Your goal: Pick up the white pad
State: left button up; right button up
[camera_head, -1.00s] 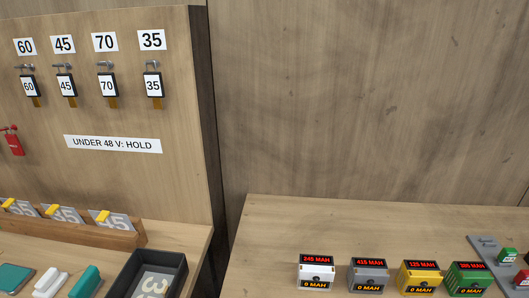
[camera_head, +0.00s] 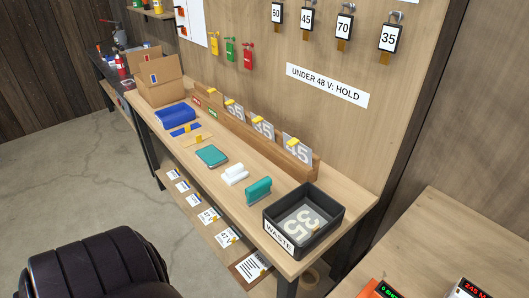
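The white pad (camera_head: 235,174) lies on the wooden bench top in the middle of the head view. It looks like a small white block with a raised, rounded upper part. It lies between a flat teal pad (camera_head: 211,156) on its left and an upright teal block (camera_head: 258,190) on its right, apart from both. Nothing covers it. Neither of my grippers is in the head view.
A black waste bin (camera_head: 339,217) with a stencil plate inside stands at the bench's right end. A wooden rack (camera_head: 313,168) holding stencil plates runs behind. A blue object (camera_head: 176,115) and cardboard box (camera_head: 162,91) lie further left. A lower shelf (camera_head: 191,203) holds cards.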

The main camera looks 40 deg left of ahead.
aim_at(233, 174)
jog(key=u, duration=1.7)
jog(key=i+j+z, duration=0.1)
jog(key=z, duration=0.3)
jog(key=j+z, duration=0.15)
jog(key=z, duration=0.25)
jog(key=i+j+z, duration=0.1)
jog(key=z, duration=0.3)
jog(key=j, duration=0.1)
